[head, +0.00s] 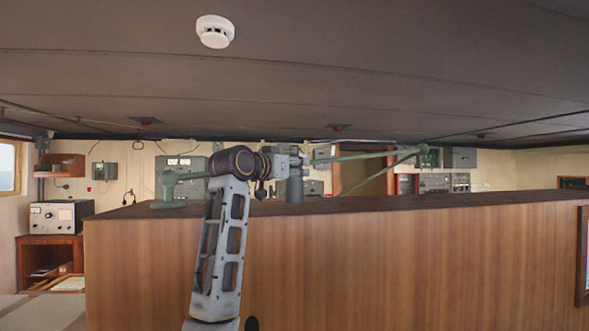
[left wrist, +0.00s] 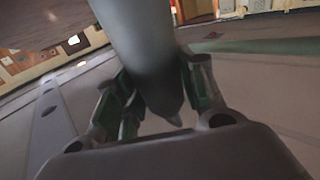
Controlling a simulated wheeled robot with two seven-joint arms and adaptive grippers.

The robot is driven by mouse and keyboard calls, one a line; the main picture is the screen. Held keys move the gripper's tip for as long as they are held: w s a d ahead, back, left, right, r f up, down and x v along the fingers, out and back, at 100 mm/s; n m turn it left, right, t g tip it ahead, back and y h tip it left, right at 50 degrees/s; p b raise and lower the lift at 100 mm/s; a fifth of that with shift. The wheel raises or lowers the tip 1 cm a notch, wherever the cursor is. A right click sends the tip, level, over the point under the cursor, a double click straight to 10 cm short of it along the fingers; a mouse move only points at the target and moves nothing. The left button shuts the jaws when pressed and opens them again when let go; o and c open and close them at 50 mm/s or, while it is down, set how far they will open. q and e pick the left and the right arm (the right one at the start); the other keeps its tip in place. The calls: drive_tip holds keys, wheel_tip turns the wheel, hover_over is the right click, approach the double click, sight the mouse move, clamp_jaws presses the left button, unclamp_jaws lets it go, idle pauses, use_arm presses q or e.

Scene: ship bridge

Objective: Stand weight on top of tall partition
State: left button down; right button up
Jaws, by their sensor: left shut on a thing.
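The tall partition (head: 350,262) is a wood-panelled wall with a dark, narrow top, spanning most of the head view. The weight (head: 295,190) is a grey cylinder hanging upright below my left gripper (head: 290,163), over the partition's top. My left gripper is shut on it. In the left wrist view the weight (left wrist: 150,50) lies between the two fingers and hides part of the scene behind. I cannot tell whether its lower end touches the partition top. My right gripper is not in view.
A green jointed lamp (head: 168,190) stands on the partition top at the left, its long arm reaching right behind my gripper. The ceiling with a white smoke detector (head: 215,31) is above. Radio equipment (head: 61,217) stands at the far left. The partition top is clear to the right.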

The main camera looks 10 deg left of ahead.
use_arm(q)
drive_tip(key=shift+s+f+b, duration=0.1)
drive_tip(key=shift+f+b, duration=0.1)
drive_tip(key=shift+b, duration=0.15)
idle(0.8)
drive_tip(key=c, duration=0.8)
unclamp_jaws()
drive_tip(key=shift+s, duration=0.15)
drive_tip(key=shift+f, duration=0.1)
drive_tip(key=shift+w+f, duration=0.25)
drive_tip(key=shift+f, duration=0.05)
drive_tip(key=shift+s+a+r, duration=0.2)
drive_tip(key=shift+s, duration=0.45)
drive_tip(key=shift+v, duration=5.45)
